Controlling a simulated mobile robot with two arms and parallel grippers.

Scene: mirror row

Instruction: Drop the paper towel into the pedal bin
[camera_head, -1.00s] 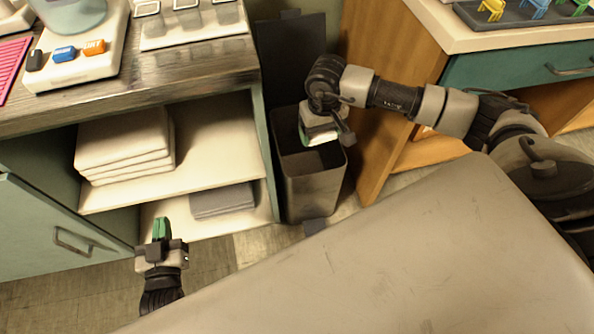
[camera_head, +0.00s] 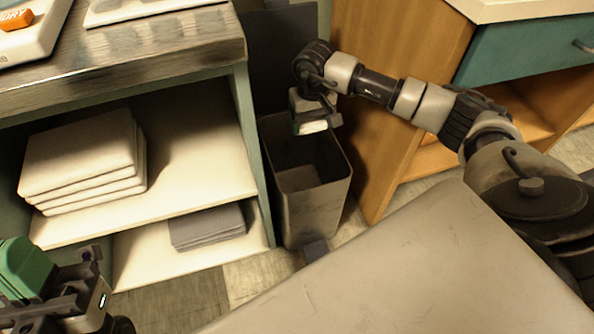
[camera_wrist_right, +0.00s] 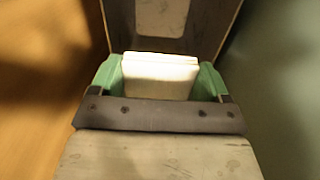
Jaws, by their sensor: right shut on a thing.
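The pedal bin (camera_head: 312,212) is a grey open-topped box on the floor between the shelf unit and the wooden cabinet. Its dark lid (camera_head: 285,50) stands raised behind it. My right gripper (camera_head: 312,124) is above the bin's opening, pointing down, shut on the white folded paper towel (camera_wrist_right: 160,75). In the right wrist view the towel sits between the green fingers, with the bin's interior beyond. Only a small white part of the towel shows in the head view. My left gripper (camera_head: 28,270) is at the lower left, partly cut off, and its jaw gap is unclear.
The shelf unit on the left holds a stack of white folded cloths (camera_head: 80,160) and grey cloths (camera_head: 208,228). A wooden cabinet (camera_head: 385,150) with a teal drawer (camera_head: 520,55) stands right of the bin. The bin's pedal (camera_head: 316,250) is at its front base.

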